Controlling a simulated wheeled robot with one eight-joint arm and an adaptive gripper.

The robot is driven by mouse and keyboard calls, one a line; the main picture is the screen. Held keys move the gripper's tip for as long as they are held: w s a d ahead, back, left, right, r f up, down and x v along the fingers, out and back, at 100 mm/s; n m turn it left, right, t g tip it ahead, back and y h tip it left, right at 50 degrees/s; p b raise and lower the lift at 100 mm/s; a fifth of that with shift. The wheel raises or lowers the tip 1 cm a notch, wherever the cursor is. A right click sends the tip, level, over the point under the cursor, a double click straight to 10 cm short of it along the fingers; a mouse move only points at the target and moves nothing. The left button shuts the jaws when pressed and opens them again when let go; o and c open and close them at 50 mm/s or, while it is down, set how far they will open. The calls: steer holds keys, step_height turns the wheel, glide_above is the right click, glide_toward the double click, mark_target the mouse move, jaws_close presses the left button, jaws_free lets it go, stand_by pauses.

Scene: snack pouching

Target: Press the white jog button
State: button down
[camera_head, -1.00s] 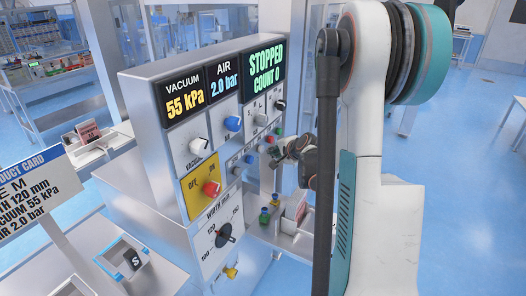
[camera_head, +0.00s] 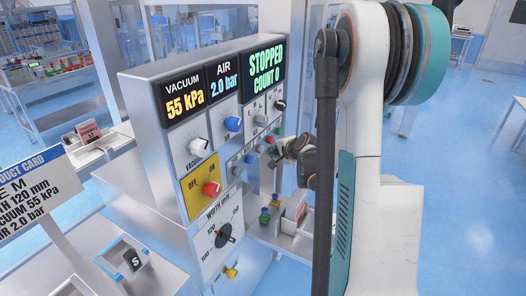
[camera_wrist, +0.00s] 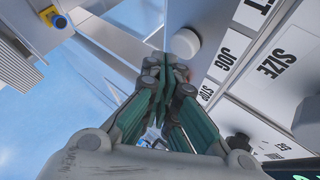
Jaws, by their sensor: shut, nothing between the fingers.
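The white jog button (camera_wrist: 185,43) is a round knob on the pale panel face in the wrist view, with the label JOG beside it. My gripper (camera_wrist: 165,68) is shut and empty. Its fingertips appear just below the button in the wrist view; I cannot tell whether they touch it. In the head view my gripper (camera_head: 272,155) is close to the right part of the control panel (camera_head: 205,130), by the row of small buttons. Which of those small buttons is the jog button is hard to tell there.
A green button (camera_head: 278,130) and a red button (camera_head: 269,140) sit close by. The display (camera_head: 265,66) reads STOPPED, COUNT 0.

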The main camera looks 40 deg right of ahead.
steer(key=shift+w+a, duration=0.1)
steer(key=shift+w, duration=0.05)
stand_by(0.4)
steer(key=shift+w+a, duration=0.1)
steer(key=shift+w, duration=0.15)
steer(key=shift+w+a, duration=0.1)
steer(key=shift+w, duration=0.15)
stand_by(0.6)
steer(key=shift+s, duration=0.1)
steer(key=shift+s+d+b, duration=0.25)
steer(key=shift+s+b, duration=0.15)
steer(key=shift+s, duration=0.15)
steer(key=s+d, duration=0.2)
steer(key=s, duration=0.3)
steer(key=shift+s+d+b, duration=0.15)
steer(key=shift+s+b, duration=0.15)
steer(key=shift+b, duration=0.15)
stand_by(0.8)
